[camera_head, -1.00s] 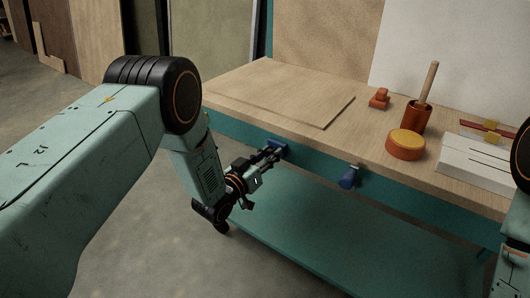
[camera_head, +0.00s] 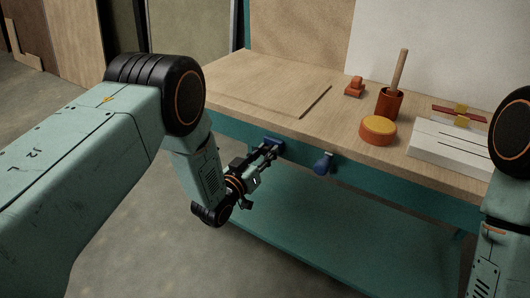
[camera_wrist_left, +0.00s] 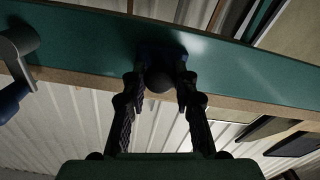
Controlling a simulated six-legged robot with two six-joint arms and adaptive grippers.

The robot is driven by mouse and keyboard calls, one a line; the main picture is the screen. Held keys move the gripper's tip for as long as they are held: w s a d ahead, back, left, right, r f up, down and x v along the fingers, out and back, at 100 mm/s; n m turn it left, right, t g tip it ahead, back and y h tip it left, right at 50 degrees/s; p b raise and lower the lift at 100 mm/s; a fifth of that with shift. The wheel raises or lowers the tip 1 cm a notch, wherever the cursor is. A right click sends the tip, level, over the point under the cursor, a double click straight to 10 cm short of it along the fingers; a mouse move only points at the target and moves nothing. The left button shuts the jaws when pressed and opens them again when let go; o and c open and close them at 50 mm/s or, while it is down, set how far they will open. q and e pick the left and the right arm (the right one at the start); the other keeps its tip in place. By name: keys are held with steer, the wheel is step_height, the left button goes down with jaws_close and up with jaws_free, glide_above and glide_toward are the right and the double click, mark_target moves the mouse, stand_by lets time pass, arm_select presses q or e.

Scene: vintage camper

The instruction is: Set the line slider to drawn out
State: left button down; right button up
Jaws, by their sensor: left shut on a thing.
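The line slider, as I take it, is the dark blue piece (camera_head: 273,141) on the teal front face of the workbench. In the left wrist view its round dark knob (camera_wrist_left: 158,80) sits between my fingertips, with the blue base behind it against the teal strip. My left gripper (camera_head: 267,150) is shut on this knob, one finger on each side; it also shows in the left wrist view (camera_wrist_left: 159,94). The fingers partly cover the slider in the head view. My right gripper is out of view; only right arm links show at the right edge.
A blue-handled crank (camera_head: 323,163) hangs on the front face to the right of the slider. On the workbench (camera_head: 230,115) are a flat board (camera_head: 260,88), an orange block (camera_head: 355,87), a copper cup (camera_head: 389,103), a yellow-topped tin (camera_head: 378,130) and a slotted white block (camera_head: 455,148).

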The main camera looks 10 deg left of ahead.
arm_select(q)
steer(key=c, duration=1)
jaws_free()
steer(key=v, duration=1.2)
